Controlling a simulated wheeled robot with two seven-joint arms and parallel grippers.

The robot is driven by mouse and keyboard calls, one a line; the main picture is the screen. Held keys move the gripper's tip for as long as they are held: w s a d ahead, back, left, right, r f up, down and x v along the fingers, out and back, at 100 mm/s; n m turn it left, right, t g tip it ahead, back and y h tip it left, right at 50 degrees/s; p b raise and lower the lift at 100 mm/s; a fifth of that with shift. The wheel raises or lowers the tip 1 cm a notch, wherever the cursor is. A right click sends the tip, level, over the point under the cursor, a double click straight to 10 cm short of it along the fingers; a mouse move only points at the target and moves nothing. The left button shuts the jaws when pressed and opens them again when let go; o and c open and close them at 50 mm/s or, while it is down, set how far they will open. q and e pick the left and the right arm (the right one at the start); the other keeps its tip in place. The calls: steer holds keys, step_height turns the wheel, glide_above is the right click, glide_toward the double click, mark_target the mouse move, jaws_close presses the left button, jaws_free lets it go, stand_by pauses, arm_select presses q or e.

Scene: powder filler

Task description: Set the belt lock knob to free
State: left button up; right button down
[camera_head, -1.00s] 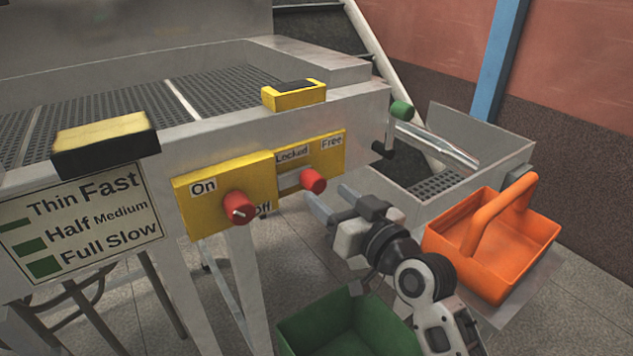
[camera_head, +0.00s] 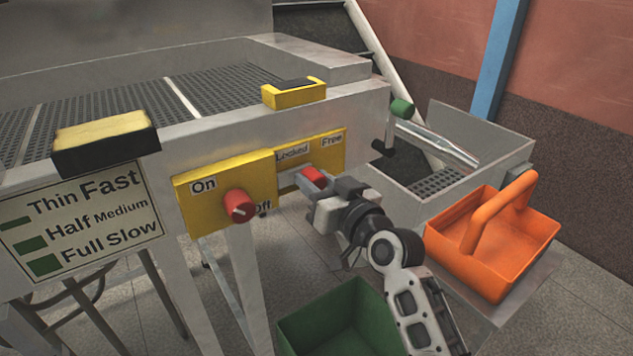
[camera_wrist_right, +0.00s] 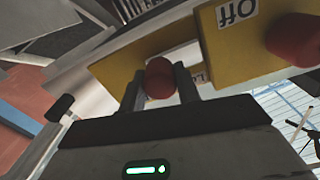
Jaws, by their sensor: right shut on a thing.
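The belt lock knob (camera_head: 314,177) is red and sits on a yellow plate (camera_head: 335,150) with a "Locked" label at left and a "Free" label at right. The knob stands nearer the "Locked" side. My right gripper (camera_head: 312,187) is at the knob, shut on it. In the right wrist view the knob (camera_wrist_right: 160,78) shows between the two fingers of my right gripper (camera_wrist_right: 160,88). The fingers partly hide the plate and slot around the knob. My left gripper is not in view.
A red On/Off knob (camera_head: 239,206) is on the yellow plate just left. An orange carrier (camera_head: 492,237) and a green bin (camera_head: 341,322) stand below and right.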

steer(key=w+d+b, duration=0.1)
steer(key=w+d, duration=0.1)
steer(key=d, duration=0.1)
steer(key=shift+w+d+f+b, duration=0.1)
steer(key=shift+d+f+b, duration=0.05)
steer(key=shift+b, duration=0.2)
steer(key=shift+w+d, duration=0.1)
steer(key=shift+d, duration=0.1)
steer(key=c, duration=1)
jaws_free()
steer(key=shift+d, duration=0.1)
steer(key=b+v, duration=0.1)
steer(key=v, duration=1.4)
steer(key=shift+s+d, duration=0.2)
steer(key=shift+s, duration=0.15)
